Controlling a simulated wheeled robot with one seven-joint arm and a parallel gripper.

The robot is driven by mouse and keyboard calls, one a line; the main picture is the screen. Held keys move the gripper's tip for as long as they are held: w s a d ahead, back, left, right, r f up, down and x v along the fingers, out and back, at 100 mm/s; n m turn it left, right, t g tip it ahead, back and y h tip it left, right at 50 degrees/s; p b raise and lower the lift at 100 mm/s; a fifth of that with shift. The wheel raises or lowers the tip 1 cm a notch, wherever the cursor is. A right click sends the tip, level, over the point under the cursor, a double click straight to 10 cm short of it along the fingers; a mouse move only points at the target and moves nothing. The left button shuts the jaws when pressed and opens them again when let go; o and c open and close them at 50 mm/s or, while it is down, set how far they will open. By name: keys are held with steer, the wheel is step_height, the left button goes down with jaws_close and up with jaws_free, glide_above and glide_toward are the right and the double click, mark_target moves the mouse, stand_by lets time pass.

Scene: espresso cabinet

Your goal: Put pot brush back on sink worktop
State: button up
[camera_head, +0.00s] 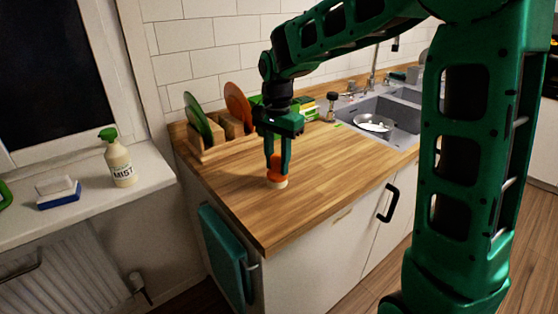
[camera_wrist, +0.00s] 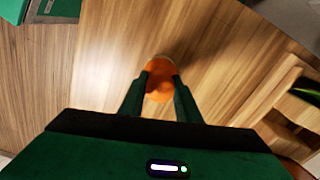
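The pot brush (camera_head: 277,182) is orange with a pale base. It stands upright on the wooden sink worktop (camera_head: 330,163), near the front left part. My gripper (camera_head: 277,160) points down over it, one finger on each side. In the wrist view, the orange brush (camera_wrist: 158,80) fills the gap between the fingertips of my gripper (camera_wrist: 160,84), which look closed on it. The brush's base seems to touch the worktop or to be just above it. Part of the brush is hidden by the fingers.
A wooden rack (camera_head: 208,146) with a green and an orange plate stands at the back left. Sponges (camera_head: 306,108) and a small dark-topped item (camera_head: 331,107) stand by the grey sink (camera_head: 397,114). A teal towel (camera_head: 226,258) hangs at the worktop's left end. Worktop right of my gripper is clear.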

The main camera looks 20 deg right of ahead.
steer(key=o, duration=0.4)
steer(key=shift+o, duration=0.2)
steer(key=shift+r, duration=0.1)
step_height(320, 180, up, 12)
steer(key=s+d+f+n, duration=0.1)
steer(key=s+d+f, duration=0.2)
steer(key=s+d, duration=0.45)
steer(key=s+d+f+n, duration=0.1)
steer(key=s+d+f, duration=0.1)
steer(key=s+d, duration=0.55)
steer(key=s+d+f+n, duration=0.1)
steer(key=s+f, duration=0.3)
steer(key=s, duration=0.4)
steer(key=s+d+f+n, duration=0.2)
steer(key=s+f, duration=0.2)
steer(key=s, duration=0.4)
steer(key=shift+s+d+f, duration=0.15)
steer(key=shift+s, duration=0.05)
